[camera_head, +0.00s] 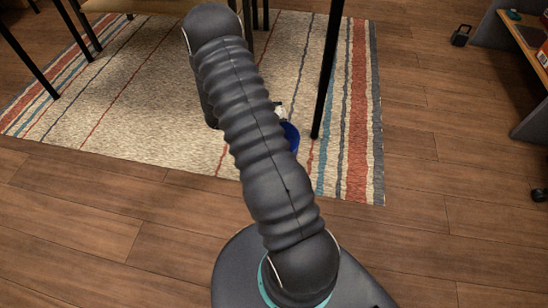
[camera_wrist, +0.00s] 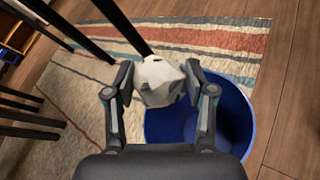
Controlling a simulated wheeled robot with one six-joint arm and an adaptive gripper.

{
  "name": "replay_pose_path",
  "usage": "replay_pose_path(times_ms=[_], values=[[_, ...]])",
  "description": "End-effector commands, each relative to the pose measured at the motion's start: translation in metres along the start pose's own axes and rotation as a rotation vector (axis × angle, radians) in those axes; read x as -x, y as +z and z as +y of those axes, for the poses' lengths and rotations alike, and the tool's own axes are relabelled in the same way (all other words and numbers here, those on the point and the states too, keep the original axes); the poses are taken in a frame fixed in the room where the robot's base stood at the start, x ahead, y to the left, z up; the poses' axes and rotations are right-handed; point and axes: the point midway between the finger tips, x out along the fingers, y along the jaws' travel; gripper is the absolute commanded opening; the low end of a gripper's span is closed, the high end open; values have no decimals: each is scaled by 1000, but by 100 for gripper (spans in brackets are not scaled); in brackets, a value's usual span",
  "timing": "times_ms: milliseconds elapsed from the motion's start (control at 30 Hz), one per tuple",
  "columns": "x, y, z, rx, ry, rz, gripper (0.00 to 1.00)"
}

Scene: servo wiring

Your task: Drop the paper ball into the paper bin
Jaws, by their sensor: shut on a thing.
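The white crumpled paper ball (camera_wrist: 160,82) is between the fingers of my gripper (camera_wrist: 158,84) in the wrist view. My gripper is shut on it. The blue round paper bin (camera_wrist: 240,115) stands below and behind the ball, open at the top, and reaches further right than the ball. The ball overlaps the bin's far left rim in that view, and its height above the bin is hard to tell. In the head view a small part of the blue bin (camera_head: 291,137) shows behind my arm, with a bit of the white ball (camera_head: 279,112) above it. My gripper is hidden there.
A striped rug (camera_head: 360,120) lies on the brown wood floor (camera_head: 440,230). Thin black furniture legs (camera_head: 328,70) stand close to the bin, and more show at left in the wrist view (camera_wrist: 90,45). A desk or shelf (camera_head: 525,45) is at the right. The floor at front right is clear.

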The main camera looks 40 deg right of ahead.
Motion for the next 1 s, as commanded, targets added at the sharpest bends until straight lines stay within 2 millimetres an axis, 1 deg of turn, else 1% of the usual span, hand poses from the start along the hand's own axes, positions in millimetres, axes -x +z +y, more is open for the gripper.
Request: replay_pose_path(times_ms=[133,267,600,700,1000], values=[[-5,-3,-3,-7,-16,-8,41],[-8,-10,-6,-6,-15,-8,41],[-20,-41,-20,-4,-14,-7,41],[-23,-47,-23,-5,-14,-7,41],[-24,-50,-24,-6,-13,-7,41]])
